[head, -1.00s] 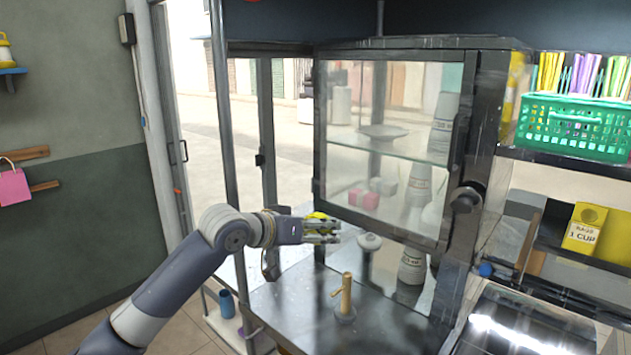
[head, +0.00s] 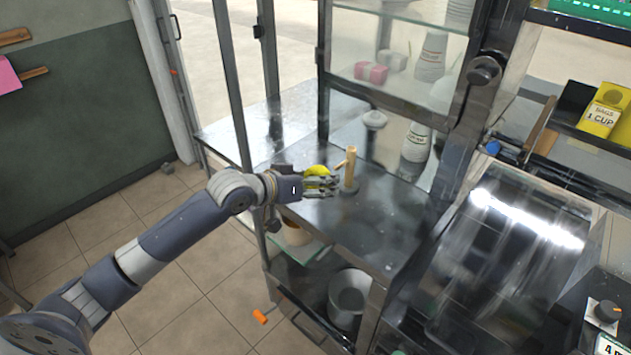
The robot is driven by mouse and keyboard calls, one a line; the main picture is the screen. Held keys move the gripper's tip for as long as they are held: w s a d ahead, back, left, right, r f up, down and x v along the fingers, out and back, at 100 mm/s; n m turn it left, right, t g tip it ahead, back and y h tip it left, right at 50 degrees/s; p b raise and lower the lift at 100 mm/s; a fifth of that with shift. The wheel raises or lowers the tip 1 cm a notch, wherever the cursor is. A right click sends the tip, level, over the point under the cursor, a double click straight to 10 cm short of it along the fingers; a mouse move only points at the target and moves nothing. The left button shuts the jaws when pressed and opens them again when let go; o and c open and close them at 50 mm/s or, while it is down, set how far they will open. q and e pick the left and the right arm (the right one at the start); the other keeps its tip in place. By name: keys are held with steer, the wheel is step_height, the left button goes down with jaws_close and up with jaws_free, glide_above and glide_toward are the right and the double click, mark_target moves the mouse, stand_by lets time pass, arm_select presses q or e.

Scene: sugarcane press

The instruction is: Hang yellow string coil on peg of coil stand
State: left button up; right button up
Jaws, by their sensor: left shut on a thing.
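My left gripper (head: 322,184) is shut on the yellow string coil (head: 317,171), which shows as a small yellow patch at the fingers. The rest of the coil is hidden by the gripper. The coil stand (head: 351,170) is a wooden post with a short side peg on a round base, upright on the metal counter. The gripper is just left of the stand, its fingertips close to the post; I cannot tell whether they touch. My right gripper is not in view.
A metal post (head: 233,85) rises left of the counter (head: 345,225). A pot (head: 349,296) sits on a lower shelf.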

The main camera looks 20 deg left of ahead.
mark_target(339, 167)
arm_select(q)
steer(key=shift+w+d+f+b, duration=0.15)
steer(key=shift+w+d+b, duration=0.3)
steer(key=shift+w+b, duration=0.55)
steer(key=shift+w+d+f+b, duration=0.1)
steer(key=shift+w+d+b, duration=0.4)
steer(key=shift+w, duration=0.9)
steer(key=shift+w+d+f+b, duration=0.15)
steer(key=shift+w+d+b, duration=0.25)
steer(key=shift+w+b, duration=0.6)
steer(key=shift+w+d+f+p, duration=0.1)
steer(key=shift+w+f+p, duration=0.1)
steer(key=shift+w, duration=0.15)
steer(key=shift+w+d+f+p, duration=0.1)
steer(key=shift+w+p, duration=0.1)
steer(key=shift+w, duration=0.1)
steer(key=shift+w+f, duration=0.1)
steer(key=o, duration=1.1)
steer(key=shift+c, duration=0.2)
